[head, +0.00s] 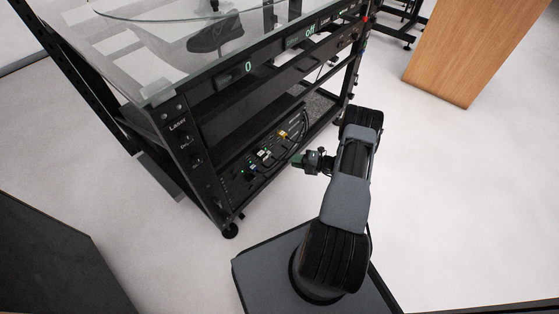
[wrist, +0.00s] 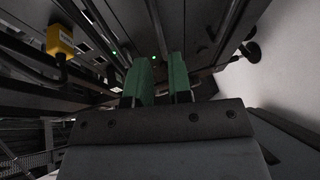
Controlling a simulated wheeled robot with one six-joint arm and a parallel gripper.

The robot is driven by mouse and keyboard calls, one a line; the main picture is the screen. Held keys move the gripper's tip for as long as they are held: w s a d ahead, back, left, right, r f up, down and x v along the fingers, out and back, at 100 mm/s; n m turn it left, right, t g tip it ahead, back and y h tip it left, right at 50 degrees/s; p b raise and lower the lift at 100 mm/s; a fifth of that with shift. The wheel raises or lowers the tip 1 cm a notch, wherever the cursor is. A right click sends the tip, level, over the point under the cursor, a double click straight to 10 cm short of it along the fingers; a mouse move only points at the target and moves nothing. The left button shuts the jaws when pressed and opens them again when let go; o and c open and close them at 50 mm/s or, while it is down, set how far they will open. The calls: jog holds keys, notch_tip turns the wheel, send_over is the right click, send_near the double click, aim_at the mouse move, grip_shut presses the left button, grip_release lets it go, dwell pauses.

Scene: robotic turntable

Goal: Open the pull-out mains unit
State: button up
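The mains unit (head: 238,186) is a dark panel low in the black rack, with several plugs and small lights along its front. It looks pushed in, though its edges are hard to make out. My gripper (head: 298,160) is just in front of the right part of this panel. In the wrist view, the green fingers of my gripper (wrist: 161,62) stand apart with a narrow gap between them, pointing at dark rack bars. I see nothing clearly held. Contact with the unit cannot be told.
A yellow plug (head: 283,134) with a cable is left of my gripper; it shows large in the wrist view (wrist: 59,42). The rack has a glass top (head: 150,75) and a wheel (head: 230,231). A wooden block (head: 470,50) stands at upper right. White floor is clear to the right.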

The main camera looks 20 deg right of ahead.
aim_at(279, 159)
jog(key=b+x, duration=0.1)
jog(key=x, duration=0.6)
jog(key=shift+w+a+b, duration=0.2)
jog(key=shift+b, duration=0.2)
grip_shut()
